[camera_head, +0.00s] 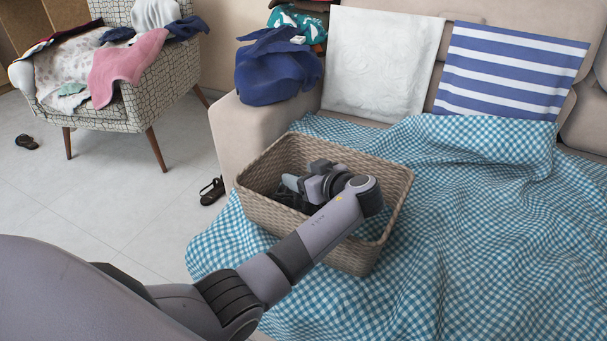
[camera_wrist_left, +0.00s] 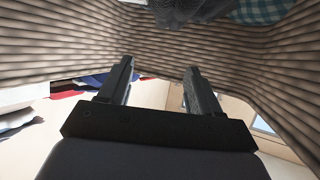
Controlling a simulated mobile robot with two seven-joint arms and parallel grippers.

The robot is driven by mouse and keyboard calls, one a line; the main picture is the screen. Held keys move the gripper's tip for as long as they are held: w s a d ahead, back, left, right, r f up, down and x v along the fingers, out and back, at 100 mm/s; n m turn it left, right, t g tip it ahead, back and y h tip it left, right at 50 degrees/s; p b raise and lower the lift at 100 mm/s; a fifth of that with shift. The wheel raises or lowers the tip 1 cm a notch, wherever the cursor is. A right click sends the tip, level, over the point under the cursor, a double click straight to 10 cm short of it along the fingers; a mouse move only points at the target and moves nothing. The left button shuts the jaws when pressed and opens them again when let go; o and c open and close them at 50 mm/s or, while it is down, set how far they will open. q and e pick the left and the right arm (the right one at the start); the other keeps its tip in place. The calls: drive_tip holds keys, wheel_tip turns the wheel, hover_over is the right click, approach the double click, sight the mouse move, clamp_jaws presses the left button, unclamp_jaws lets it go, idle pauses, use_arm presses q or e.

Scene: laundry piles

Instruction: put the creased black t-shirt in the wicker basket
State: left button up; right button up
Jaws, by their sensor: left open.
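The wicker basket (camera_head: 385,178) stands on the blue-checked blanket on the sofa, and its woven walls fill much of the left wrist view (camera_wrist_left: 60,50). My left gripper (camera_head: 300,181) is down inside the basket, within its rim. In the left wrist view its two fingers (camera_wrist_left: 159,68) stand apart with nothing between them. Dark, creased cloth (camera_wrist_left: 185,9) shows at the top of that view, apart from the fingers; it looks like the black t-shirt, but only part shows. In the head view my arm and gripper hide most of the basket's inside. My right gripper is not in view.
The blue-checked blanket (camera_head: 480,220) covers the seat around the basket. A dark blue cloth heap (camera_head: 278,72) lies on the sofa arm. White (camera_head: 378,62) and striped (camera_head: 510,70) cloths hang on the backrest. An armchair (camera_head: 165,85) holds more clothes; sandals lie on the floor.

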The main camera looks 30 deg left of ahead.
use_arm(q)
drive_tip(key=p+v, duration=0.1)
drive_tip(key=v, duration=0.6)
drive_tip(key=shift+d, duration=0.15)
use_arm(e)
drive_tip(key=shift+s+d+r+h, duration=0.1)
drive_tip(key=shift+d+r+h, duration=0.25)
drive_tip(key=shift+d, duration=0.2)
